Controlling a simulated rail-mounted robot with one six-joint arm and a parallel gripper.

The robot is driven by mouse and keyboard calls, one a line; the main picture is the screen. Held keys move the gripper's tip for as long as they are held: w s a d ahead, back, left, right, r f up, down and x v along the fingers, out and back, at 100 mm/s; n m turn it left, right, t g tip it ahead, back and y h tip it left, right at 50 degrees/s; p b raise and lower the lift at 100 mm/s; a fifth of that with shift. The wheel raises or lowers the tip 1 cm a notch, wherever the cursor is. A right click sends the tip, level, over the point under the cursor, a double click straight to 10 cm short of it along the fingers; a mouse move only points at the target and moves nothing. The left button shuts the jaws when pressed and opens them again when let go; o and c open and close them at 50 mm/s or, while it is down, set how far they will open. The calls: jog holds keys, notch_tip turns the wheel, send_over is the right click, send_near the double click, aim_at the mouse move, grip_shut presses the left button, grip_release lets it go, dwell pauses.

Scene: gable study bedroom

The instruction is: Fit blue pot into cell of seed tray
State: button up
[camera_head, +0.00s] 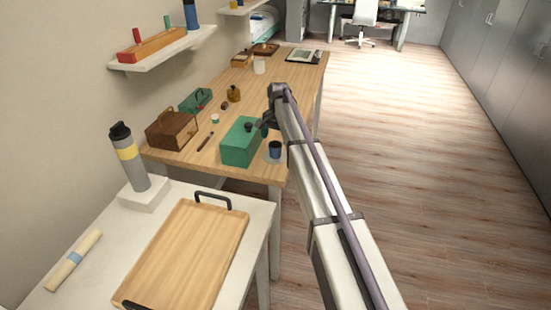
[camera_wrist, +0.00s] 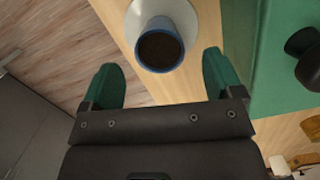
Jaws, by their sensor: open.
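The blue pot (camera_head: 274,147), with a dark inside, stands upright on a pale round saucer (camera_head: 265,155) at the right edge of the wooden table. In the wrist view the pot (camera_wrist: 163,68) shows just beyond the gap between my fingertips, on the saucer (camera_wrist: 186,14). My gripper (camera_wrist: 163,78) is open and empty, its two green fingers spread wider than the pot. In the head view my gripper (camera_head: 265,125) is partly hidden by my arm, close above the pot. I cannot make out the seed tray for certain.
A green box (camera_head: 240,152) with a black knob stands close left of the pot. A wooden box (camera_head: 170,132) and a green case (camera_head: 196,100) stand farther left. The nearer white table bears a wooden board (camera_head: 185,255) and a flask (camera_head: 130,160). Open floor lies right.

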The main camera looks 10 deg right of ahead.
aim_at(275, 145)
jog(key=f+b, duration=0.5)
jog(key=shift+s+a+f, duration=0.15)
jog(key=shift+s, duration=0.05)
jog(key=shift+r, duration=0.2)
jog(key=c, duration=1.1)
jog(key=shift+c, duration=0.2)
